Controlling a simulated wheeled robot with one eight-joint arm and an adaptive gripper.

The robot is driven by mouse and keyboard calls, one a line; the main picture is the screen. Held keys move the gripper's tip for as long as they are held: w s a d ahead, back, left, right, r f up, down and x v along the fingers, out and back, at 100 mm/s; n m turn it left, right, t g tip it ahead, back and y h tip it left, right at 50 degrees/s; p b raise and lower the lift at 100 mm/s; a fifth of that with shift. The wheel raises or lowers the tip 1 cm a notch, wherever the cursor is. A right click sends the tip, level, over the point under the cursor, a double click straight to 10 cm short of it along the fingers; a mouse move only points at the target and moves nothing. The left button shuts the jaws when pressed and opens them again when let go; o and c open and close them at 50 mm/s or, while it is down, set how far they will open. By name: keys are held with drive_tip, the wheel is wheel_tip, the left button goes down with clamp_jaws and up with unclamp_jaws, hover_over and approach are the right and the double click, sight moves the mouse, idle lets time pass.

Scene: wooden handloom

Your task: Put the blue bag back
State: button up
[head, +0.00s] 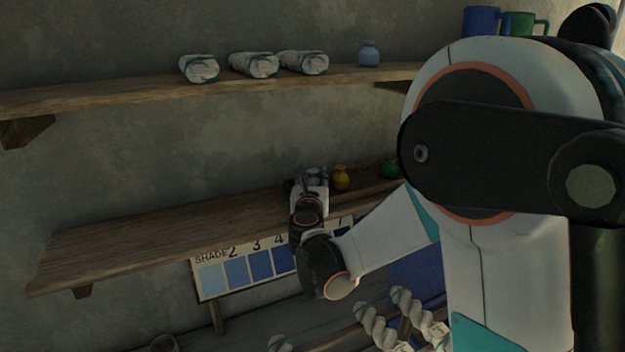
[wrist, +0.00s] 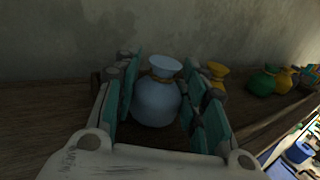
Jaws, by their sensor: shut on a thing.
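A light blue bag (wrist: 156,102) with a tied neck stands upright between the teal-padded fingers of my gripper (wrist: 160,105) in the wrist view. My gripper is shut on it. In the head view my gripper (head: 311,178) is at the lower wooden shelf (head: 150,235), and the bag (head: 313,173) shows only in part between the fingers. Whether the bag touches the shelf I cannot tell. Another small blue bag (head: 369,53) stands on the upper shelf (head: 120,95), right of the rolled cloths.
A yellow bag (head: 341,177) stands close to the right of my gripper, and a green bag (head: 390,166) farther right. Three white rolls (head: 253,65) lie on the upper shelf. A shade chart (head: 250,270) hangs below. The lower shelf's left part is clear.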

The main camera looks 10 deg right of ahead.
drive_tip(key=shift+f+b, duration=0.3)
drive_tip(key=shift+f, duration=0.1)
drive_tip(key=o, duration=1.2)
drive_tip(key=shift+r, duration=0.1)
drive_tip(key=shift+c, duration=0.2)
drive_tip(key=shift+r, duration=0.1)
drive_tip(key=shift+r+p, duration=0.25)
drive_tip(key=shift+p, duration=0.15)
drive_tip(key=p+v, duration=0.1)
drive_tip(key=v, duration=1.1)
drive_tip(key=shift+r, duration=0.25)
